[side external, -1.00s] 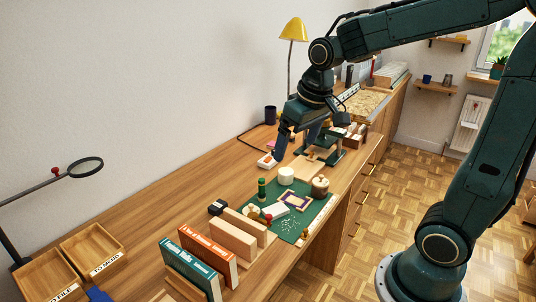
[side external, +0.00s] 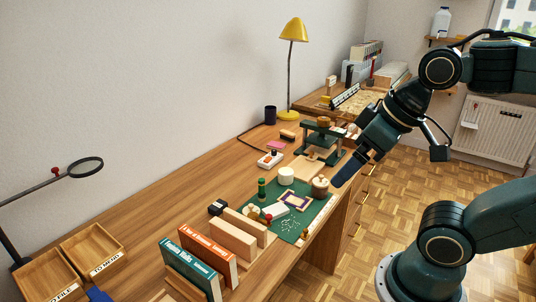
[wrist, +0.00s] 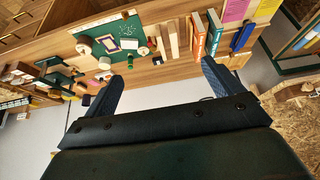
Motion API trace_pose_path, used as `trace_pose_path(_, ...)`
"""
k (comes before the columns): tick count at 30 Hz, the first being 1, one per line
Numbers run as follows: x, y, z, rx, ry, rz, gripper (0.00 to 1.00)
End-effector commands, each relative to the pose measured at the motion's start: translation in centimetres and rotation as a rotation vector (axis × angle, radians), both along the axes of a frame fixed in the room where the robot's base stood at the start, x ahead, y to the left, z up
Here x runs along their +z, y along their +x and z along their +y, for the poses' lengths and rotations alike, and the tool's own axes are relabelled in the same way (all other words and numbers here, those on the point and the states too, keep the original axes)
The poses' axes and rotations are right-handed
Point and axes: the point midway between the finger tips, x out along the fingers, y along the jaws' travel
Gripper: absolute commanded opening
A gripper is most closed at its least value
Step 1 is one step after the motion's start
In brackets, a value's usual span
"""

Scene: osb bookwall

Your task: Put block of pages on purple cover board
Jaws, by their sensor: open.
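A purple board (side external: 285,196) lies on the green mat, with a cream rectangle (side external: 295,200) inside its purple border. I cannot tell whether that rectangle is the block of pages or a lining. It also shows in the wrist view (wrist: 106,43). A small white block (side external: 278,210) lies beside it on the mat, and in the wrist view too (wrist: 130,43). My gripper (side external: 340,182) is in the air off the desk's front edge, right of the mat. In the wrist view its fingers (wrist: 165,71) are spread, with nothing between them.
On and around the green mat (side external: 318,210) stand a white jar (side external: 286,175), a brown pot (side external: 320,187) and a green cylinder (side external: 262,189). Wooden blocks (side external: 233,240) and upright books (side external: 208,255) stand nearer. A dark green press (side external: 323,143) stands behind.

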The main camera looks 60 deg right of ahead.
Motion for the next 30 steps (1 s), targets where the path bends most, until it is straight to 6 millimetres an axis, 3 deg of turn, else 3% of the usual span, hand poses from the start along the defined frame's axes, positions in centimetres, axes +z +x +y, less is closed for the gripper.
trace_pose_path(1,0.0,0.0,0.0,0.001,0.000,0.000,0.86)
trace_pose_path(3,0.0,0.0,0.0,0.000,0.000,0.000,0.73)
trace_pose_path(17,0.2,0.6,-0.1,-0.029,0.014,0.010,0.73)
trace_pose_path(23,0.5,2.6,-0.4,-0.127,0.067,0.046,0.73)
trace_pose_path(30,0.4,6.7,-1.4,-0.323,0.168,0.108,0.73)
